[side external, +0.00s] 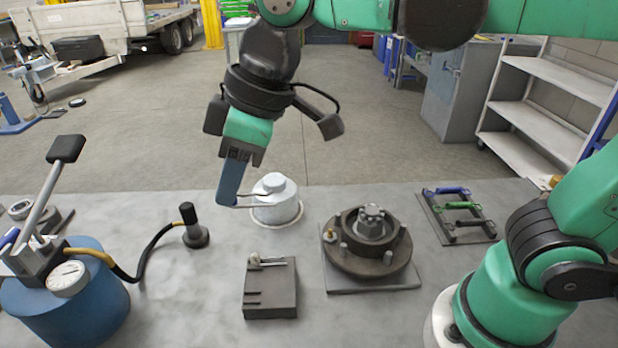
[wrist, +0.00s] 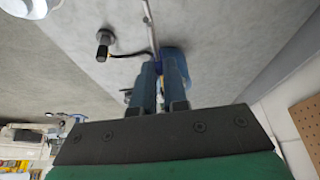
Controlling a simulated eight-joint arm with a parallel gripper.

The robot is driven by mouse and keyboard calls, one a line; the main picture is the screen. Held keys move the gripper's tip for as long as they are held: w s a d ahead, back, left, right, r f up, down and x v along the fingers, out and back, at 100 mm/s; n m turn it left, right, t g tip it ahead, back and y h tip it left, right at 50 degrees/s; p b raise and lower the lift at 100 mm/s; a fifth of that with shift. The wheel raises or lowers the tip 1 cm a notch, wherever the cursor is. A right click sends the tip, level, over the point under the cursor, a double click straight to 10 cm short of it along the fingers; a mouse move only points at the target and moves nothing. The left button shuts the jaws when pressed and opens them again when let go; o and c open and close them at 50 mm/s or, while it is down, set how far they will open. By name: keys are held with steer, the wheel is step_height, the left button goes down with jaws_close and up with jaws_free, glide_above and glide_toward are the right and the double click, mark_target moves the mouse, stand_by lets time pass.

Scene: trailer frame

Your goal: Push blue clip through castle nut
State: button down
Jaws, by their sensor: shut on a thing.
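My gripper (side external: 232,198), with blue fingers, is shut on a thin grey wire-like clip (side external: 260,201). The clip sticks out to the right, roughly level, above the table and beside or in front of the white canister. In the wrist view, the clip (wrist: 149,25) runs up from between the fingers (wrist: 158,65). Its gripped end is hidden, so I cannot tell whether it is blue. The castle nut (side external: 371,213) sits at the centre of the dark round hub (side external: 345,250), to the right of my gripper and apart from the clip.
A grey slotted block (side external: 270,300) with a small pale piece on top stands in front. A white canister (side external: 275,208) is behind it. A rack (side external: 430,215) with blue, green and black handles is at right. A blue tank (side external: 85,305), hose and black-topped fitting (side external: 194,235) are at left.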

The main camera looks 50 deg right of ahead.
steer(key=shift+r, duration=3.4)
steer(key=shift+s+d+f, duration=0.2)
steer(key=shift+d+f, duration=2.15)
steer(key=shift+f, duration=0.3)
steer(key=shift+s+d+f, duration=0.15)
steer(key=shift+d+f, duration=2.2)
steer(key=shift+f, duration=0.35)
steer(key=shift+s+d+f, duration=0.2)
steer(key=shift+d+f, duration=2.15)
steer(key=shift+f, duration=0.3)
steer(key=shift+s+d+f, duration=0.1)
steer(key=shift+f, duration=0.65)
steer(key=shift+s+d, duration=1.35)
